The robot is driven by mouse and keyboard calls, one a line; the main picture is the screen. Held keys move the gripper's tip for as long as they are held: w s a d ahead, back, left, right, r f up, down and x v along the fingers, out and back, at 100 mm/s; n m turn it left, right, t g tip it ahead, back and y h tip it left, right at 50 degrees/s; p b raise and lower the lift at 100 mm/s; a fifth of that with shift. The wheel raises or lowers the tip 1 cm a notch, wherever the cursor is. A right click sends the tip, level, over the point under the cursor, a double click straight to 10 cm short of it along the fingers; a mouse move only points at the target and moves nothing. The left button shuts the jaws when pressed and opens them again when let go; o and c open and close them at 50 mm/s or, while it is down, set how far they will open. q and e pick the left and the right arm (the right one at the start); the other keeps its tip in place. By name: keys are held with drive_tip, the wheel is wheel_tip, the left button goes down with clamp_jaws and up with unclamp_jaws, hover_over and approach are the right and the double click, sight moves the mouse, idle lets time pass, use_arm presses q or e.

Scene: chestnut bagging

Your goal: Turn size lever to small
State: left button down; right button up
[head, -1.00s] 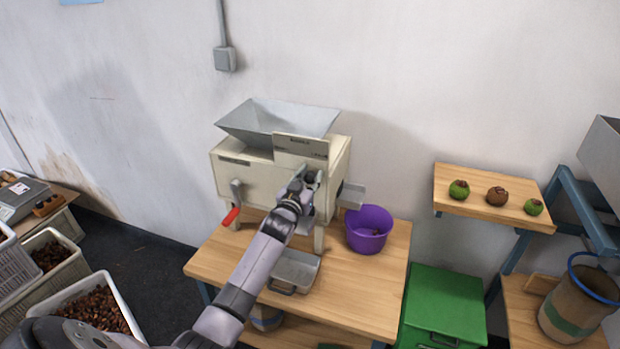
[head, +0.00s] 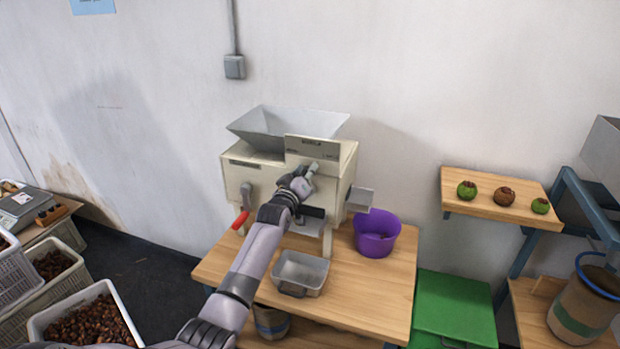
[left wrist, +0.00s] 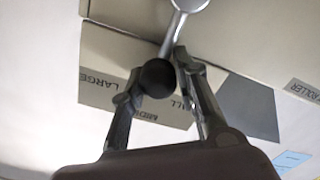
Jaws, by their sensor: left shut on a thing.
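The cream machine (head: 238,180) with a grey hopper stands on the wooden table. Its size lever shows in the left wrist view as a silver shaft (left wrist: 178,28) ending in a round black knob (left wrist: 157,77). My left gripper (left wrist: 158,72) is shut on the knob, one finger on each side. In the head view my left gripper (head: 308,178) is at the machine's front, below the label plate, and hides most of the lever. A size label (left wrist: 98,93) reading LARGE, with part of MIDDLE and the end of another word, lies behind the fingers. My right gripper is not in view.
A red-handled crank (head: 240,220) is on the machine's front left. A metal tray (head: 300,275) sits below the front and a purple bucket (head: 376,235) stands at the right. Crates of chestnuts (head: 92,318) stand at the lower left. A green box (head: 455,305) is right of the table.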

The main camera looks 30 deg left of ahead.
use_arm(q)
drive_tip(key=a+n+b, duration=0.1)
drive_tip(key=n, duration=0.1)
drive_tip(key=a+f+n+b, duration=0.1)
drive_tip(key=n, duration=0.1)
drive_tip(key=a+f+n+b, duration=0.1)
drive_tip(key=n, duration=0.2)
drive_tip(key=shift+s+a+f, duration=0.1)
drive_tip(key=shift+s+a, duration=0.25)
drive_tip(key=shift+s, duration=0.05)
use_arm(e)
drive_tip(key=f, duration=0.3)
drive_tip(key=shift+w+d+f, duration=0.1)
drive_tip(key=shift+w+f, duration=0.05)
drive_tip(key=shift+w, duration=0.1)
use_arm(q)
drive_tip(key=shift+n, duration=0.3)
drive_tip(key=c, duration=1.7)
unclamp_jaws()
drive_tip(key=o, duration=0.4)
drive_tip(key=shift+a+r, duration=0.1)
drive_tip(key=shift+r, duration=0.1)
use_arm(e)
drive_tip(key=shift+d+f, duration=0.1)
use_arm(q)
drive_tip(key=shift+a, duration=0.1)
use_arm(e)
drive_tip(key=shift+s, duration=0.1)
use_arm(q)
drive_tip(key=shift+s, duration=0.15)
